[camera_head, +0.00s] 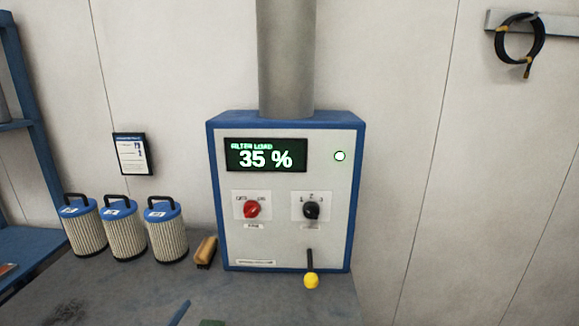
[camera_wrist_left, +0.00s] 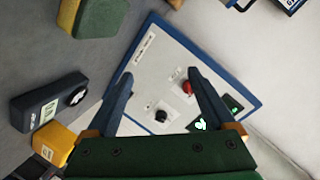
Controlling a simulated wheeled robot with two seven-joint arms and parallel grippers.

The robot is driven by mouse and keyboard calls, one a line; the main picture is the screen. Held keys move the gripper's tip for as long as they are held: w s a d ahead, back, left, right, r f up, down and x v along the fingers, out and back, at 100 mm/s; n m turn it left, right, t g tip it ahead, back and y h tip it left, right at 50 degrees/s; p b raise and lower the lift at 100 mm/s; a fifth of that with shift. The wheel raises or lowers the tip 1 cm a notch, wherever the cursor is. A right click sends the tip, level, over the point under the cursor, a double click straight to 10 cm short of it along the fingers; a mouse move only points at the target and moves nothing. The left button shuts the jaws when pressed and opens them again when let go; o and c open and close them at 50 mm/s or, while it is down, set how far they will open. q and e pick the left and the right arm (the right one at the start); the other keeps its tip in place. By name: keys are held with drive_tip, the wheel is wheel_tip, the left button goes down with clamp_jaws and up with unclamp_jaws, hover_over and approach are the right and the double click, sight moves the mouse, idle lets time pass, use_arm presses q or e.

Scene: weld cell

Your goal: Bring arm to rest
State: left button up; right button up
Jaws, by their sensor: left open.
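My left gripper (camera_wrist_left: 160,73) is open and empty in the left wrist view, its two dark fingers spread in front of the blue-edged control box. I cannot tell the gap to the panel. The box (camera_head: 230,190) stands on the bench in the head view, with a red knob (camera_head: 251,209), a black knob (camera_head: 311,210) and a lever with a yellow ball (camera_head: 311,281) pointing down. Its display (camera_head: 266,155) reads 35 %, and a light beside it glows pale green. My right gripper is in neither view.
Several blue-topped filter cartridges (camera_head: 124,232) and a wooden-backed brush (camera_head: 206,252) stand left of the box. The wrist view shows a black block (camera_wrist_left: 48,102), a yellow block (camera_wrist_left: 53,143) and a green-and-yellow object (camera_wrist_left: 98,16). A coiled cable (camera_head: 519,42) hangs at upper right.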

use_arm(q)
drive_tip(key=s+d+f+n+g, duration=0.1)
drive_tip(key=s+f+n+g, duration=0.45)
drive_tip(key=s, duration=0.75)
drive_tip(key=s+d+f+n+g, duration=0.1)
drive_tip(key=s+f+n+g, duration=0.2)
drive_tip(key=s+f+g, duration=0.65)
drive_tip(key=s+f+t+b, duration=0.1)
drive_tip(key=s+f, duration=0.2)
drive_tip(key=f, duration=0.7)
drive_tip(key=s+f+t+b, duration=0.1)
drive_tip(key=s+f+b, duration=0.1)
drive_tip(key=f, duration=0.7)
drive_tip(key=s+a+f+g+b, duration=0.1)
drive_tip(key=s+a+f, duration=0.1)
drive_tip(key=s+f, duration=0.9)
drive_tip(key=shift+s+y+b, duration=0.3)
